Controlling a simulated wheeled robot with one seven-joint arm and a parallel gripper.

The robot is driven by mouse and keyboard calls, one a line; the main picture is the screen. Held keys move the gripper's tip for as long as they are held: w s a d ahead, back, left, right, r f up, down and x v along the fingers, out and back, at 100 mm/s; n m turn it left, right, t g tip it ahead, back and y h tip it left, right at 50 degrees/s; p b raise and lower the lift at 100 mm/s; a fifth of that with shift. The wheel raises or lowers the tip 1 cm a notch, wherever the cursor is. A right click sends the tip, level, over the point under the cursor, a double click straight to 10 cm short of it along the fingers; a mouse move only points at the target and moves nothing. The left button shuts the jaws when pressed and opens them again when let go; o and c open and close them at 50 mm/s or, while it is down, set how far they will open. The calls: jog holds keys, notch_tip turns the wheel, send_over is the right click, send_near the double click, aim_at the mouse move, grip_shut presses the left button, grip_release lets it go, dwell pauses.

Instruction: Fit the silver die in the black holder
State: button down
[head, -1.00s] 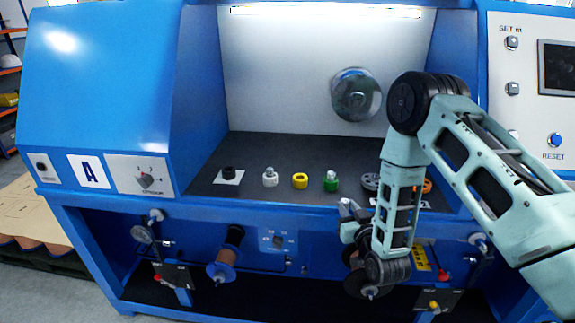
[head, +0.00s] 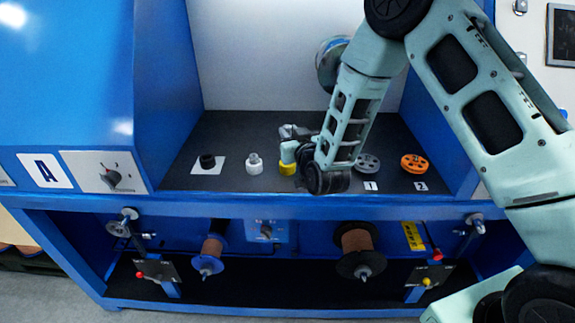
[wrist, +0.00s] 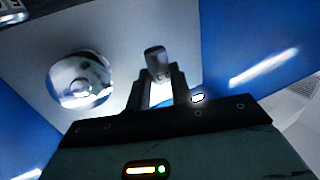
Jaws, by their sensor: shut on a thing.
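The black holder (head: 207,161) stands upright on a white plate at the left of the dark shelf. My gripper (head: 291,131) is over the shelf, to the right of the black holder and apart from it, by the yellow ring. In the wrist view my gripper (wrist: 158,84) is shut on a small silver-grey cylinder, the silver die (wrist: 155,58), whose rounded end sticks out past the fingertips. The die is hardly distinguishable from the fingers in the head view.
A white holder (head: 254,163) with a grey top and a yellow ring (head: 287,168) stand in the row. A grey pulley (head: 367,164) and an orange pulley (head: 413,163) lie at right. My arm hides the green holder's place. Blue walls (head: 167,90) enclose the shelf.

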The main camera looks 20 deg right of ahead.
aim_at(290, 167)
jog(key=shift+f+p, duration=0.9)
jog(key=shift+f, duration=3.75)
jog(key=shift+f, duration=0.1)
jog(key=shift+f, duration=0.15)
jog(key=c, duration=1.2)
grip_release()
jog(key=shift+c, duration=0.2)
jog(key=s+d+r+b, duration=0.1)
jog(key=s+b, duration=0.4)
jog(key=s, duration=1.2)
jog(key=shift+s, duration=0.15)
